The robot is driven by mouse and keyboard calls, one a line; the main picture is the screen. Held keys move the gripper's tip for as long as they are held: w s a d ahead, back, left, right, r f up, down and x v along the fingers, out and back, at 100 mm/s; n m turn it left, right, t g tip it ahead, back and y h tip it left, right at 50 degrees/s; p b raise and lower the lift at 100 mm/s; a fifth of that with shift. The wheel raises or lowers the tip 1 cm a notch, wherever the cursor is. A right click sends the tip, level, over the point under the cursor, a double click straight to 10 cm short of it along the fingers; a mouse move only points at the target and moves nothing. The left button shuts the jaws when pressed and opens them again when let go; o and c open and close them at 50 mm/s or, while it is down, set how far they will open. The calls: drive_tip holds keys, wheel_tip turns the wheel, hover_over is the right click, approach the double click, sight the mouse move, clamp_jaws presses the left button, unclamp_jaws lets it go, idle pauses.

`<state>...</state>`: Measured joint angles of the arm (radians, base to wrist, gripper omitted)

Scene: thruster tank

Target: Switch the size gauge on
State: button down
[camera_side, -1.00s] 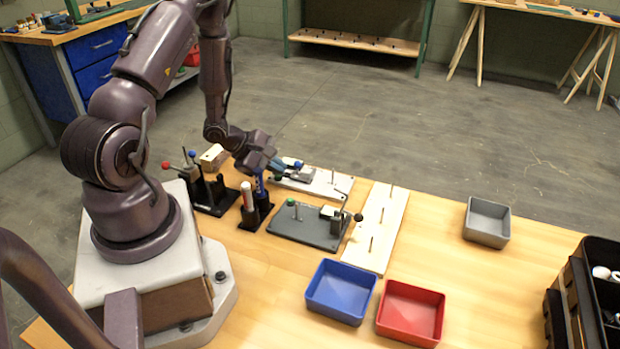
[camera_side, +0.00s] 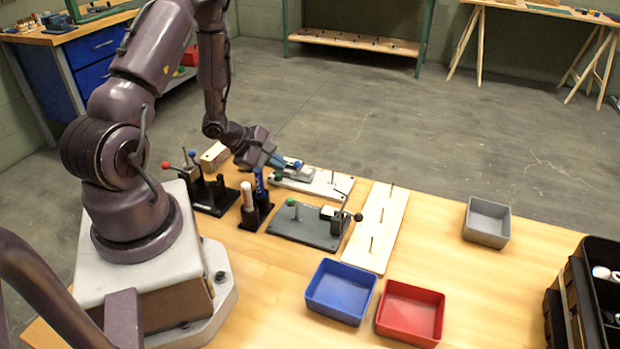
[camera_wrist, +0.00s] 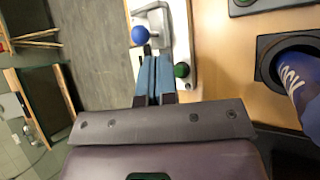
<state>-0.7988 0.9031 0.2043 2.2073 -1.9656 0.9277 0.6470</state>
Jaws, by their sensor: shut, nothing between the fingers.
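No label for the size gauge is readable, so I cannot tell for certain which device it is. A white board (camera_side: 330,187) carries a grey metal fixture with a blue ball knob (camera_side: 299,164) and a green knob. In the wrist view the blue knob (camera_wrist: 140,34) is just beyond my fingertips and the green knob (camera_wrist: 182,70) is close to their right. My gripper (camera_side: 279,161) is shut and empty over the left end of this board. Its blue-grey fingers (camera_wrist: 153,62) lie together. Whether they touch the fixture is unclear.
A blue cylinder (camera_side: 260,183) and a white-red one (camera_side: 247,195) stand in a dark holder close by. A grey plate with a clamp (camera_side: 305,230), a pegged board (camera_side: 382,215) and a red-knobbed lever device (camera_side: 213,197) surround it. Blue (camera_side: 340,291), red (camera_side: 411,312) and grey (camera_side: 487,222) bins stand further off.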

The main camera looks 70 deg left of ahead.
sight(277, 176)
drive_tip(key=shift+r, duration=0.1)
wheel_tip(277, 176, up, 6)
drive_tip(key=shift+f, duration=0.1)
idle(0.4)
